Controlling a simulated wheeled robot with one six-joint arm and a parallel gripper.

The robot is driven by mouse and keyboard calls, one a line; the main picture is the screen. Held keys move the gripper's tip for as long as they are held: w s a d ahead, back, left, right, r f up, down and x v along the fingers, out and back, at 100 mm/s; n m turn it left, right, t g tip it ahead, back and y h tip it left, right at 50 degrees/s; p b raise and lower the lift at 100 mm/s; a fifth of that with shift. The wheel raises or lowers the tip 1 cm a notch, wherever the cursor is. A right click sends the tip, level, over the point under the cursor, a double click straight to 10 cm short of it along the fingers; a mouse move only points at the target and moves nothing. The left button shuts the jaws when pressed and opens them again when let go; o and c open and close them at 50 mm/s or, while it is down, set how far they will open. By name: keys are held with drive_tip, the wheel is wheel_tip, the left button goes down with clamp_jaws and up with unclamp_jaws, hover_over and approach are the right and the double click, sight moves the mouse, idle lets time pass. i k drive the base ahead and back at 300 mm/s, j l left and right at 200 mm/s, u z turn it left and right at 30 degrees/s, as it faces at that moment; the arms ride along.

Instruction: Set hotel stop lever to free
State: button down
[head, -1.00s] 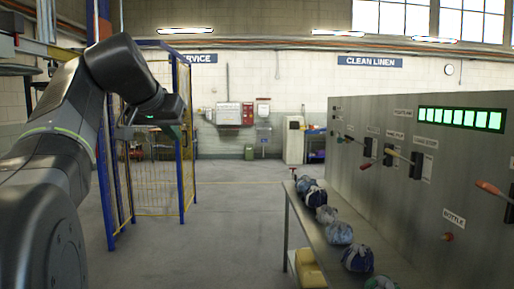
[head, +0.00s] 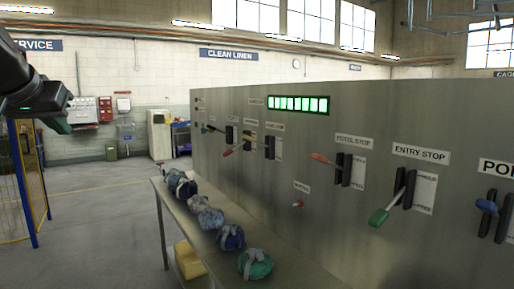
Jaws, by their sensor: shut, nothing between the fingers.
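The hotel stop lever (head: 322,158) is on the grey panel, right of centre, under the label HOTEL STOP (head: 354,141). Its orange-red handle sticks out to the left from a dark upright slot (head: 343,170), near the slot's upper part. A small white plate (head: 359,172) beside the slot carries position words too small to read surely. My gripper (head: 62,124) is at the far left edge, partly cut off. It is shut and empty, well away from the panel and touching nothing.
The green-handled entry stop lever (head: 380,216) points down to the left. A blue-handled lever (head: 486,206) is at the right edge. Several tied bags lie on a long table (head: 172,205) along the panel. Open floor lies left of the table.

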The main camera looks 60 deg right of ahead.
sight(320, 158)
drive_tip(key=z, duration=2.15)
drive_tip(key=i+j, duration=0.2)
drive_tip(key=i, duration=0.25)
drive_tip(key=i+j, duration=0.2)
drive_tip(key=i, duration=0.25)
